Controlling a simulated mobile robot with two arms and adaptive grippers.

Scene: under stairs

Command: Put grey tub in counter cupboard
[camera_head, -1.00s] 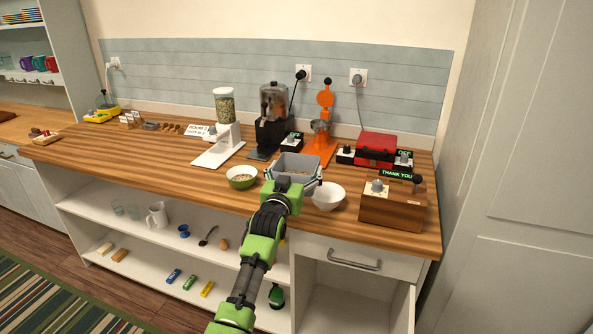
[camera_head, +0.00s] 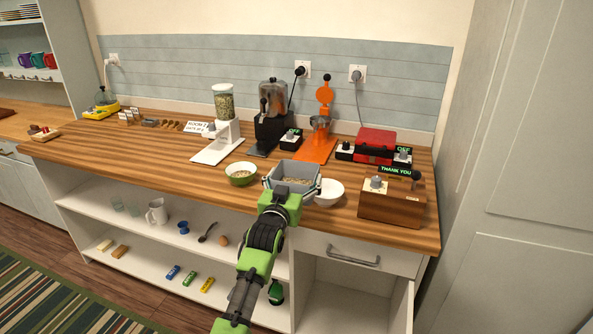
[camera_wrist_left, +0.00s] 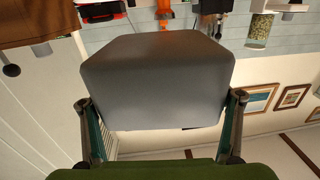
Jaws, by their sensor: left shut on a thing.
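The grey tub (camera_head: 292,172) is an open-topped box with light contents inside. It is over the front edge of the counter in the head view, and its wall fills the middle of the left wrist view (camera_wrist_left: 157,80). My left gripper (camera_head: 287,191) is shut on the tub from the front, with a finger on each side in the wrist view (camera_wrist_left: 160,130). The counter cupboard (camera_head: 345,298) is the open compartment under the drawer at lower right, and its inside looks empty. I do not see my right gripper.
A wooden box with a knob (camera_head: 391,204) sits at the counter's right end. Open shelves (camera_head: 130,238) with small items lie below the counter.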

